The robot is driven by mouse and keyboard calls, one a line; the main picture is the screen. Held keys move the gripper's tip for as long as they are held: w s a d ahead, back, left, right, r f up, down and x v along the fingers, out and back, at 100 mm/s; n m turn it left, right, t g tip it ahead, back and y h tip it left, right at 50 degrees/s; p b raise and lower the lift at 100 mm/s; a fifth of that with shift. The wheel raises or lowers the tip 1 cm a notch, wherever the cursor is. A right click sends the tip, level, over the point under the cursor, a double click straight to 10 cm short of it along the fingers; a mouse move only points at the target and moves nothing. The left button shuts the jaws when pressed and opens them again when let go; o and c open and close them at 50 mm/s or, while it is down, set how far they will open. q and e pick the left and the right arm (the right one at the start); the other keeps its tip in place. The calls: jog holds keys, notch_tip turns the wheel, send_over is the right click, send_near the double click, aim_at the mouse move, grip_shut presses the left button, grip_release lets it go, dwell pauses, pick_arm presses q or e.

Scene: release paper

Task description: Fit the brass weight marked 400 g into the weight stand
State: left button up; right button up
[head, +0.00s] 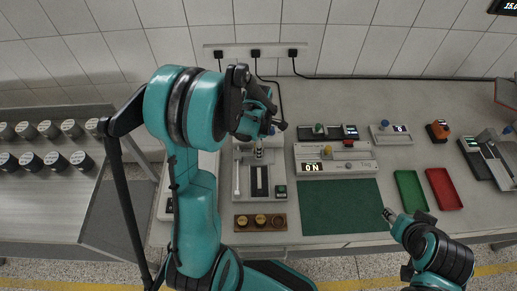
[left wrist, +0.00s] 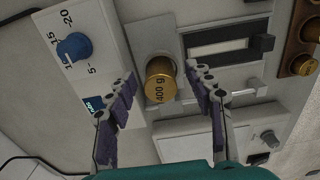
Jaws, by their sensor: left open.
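The brass weight marked 400 g (left wrist: 160,88) stands on a pale block of a grey device, its label facing the left wrist camera. My left gripper (left wrist: 160,72) is open, with one finger on each side of the weight and visible gaps between. In the head view my left gripper (head: 262,122) is over the back of that device, and the weight is hard to make out below it. The wooden weight stand (head: 260,229) lies in front of the device; brass shows in its left and middle places, and its right place looks dark and empty. My right gripper (head: 389,214) is beside the green mat.
The grey device (head: 244,205) has a dark slot. A green mat (head: 340,205), a green tray (head: 410,190) and a red tray (head: 443,189) lie to the right. A device with a lit display (head: 335,166) stands behind the mat. Several dark-sided cylinders (head: 55,160) stand on the left table.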

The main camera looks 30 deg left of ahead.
pick_arm(q)
jog(key=shift+c, duration=0.3)
grip_shut()
jog(key=shift+r, duration=0.2)
